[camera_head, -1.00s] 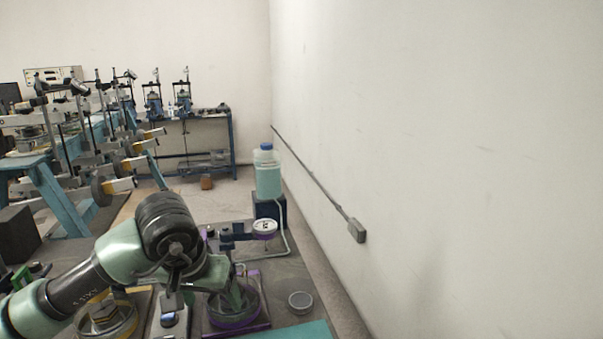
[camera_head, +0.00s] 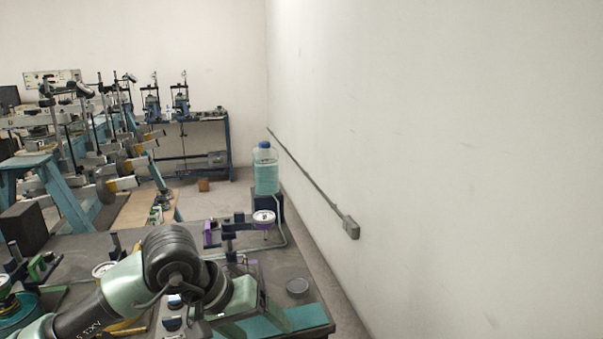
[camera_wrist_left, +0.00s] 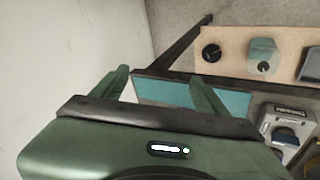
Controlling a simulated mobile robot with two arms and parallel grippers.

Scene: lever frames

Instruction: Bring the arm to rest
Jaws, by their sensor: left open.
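My left arm (camera_head: 118,290) comes in from the lower left in the head view and bends at a black joint. My left gripper (camera_head: 238,300) is low over the near right part of the dark bench; its fingertips are hard to make out there. In the left wrist view the two green fingers of the gripper (camera_wrist_left: 160,80) stand apart with nothing between them, above a teal strip (camera_wrist_left: 185,96). My right gripper is not in view.
A dial gauge (camera_head: 263,217) on a stand and a blue-capped bottle (camera_head: 265,176) stand behind the gripper. The wall (camera_head: 450,150) is close on the right. Several devices crowd the bench's left.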

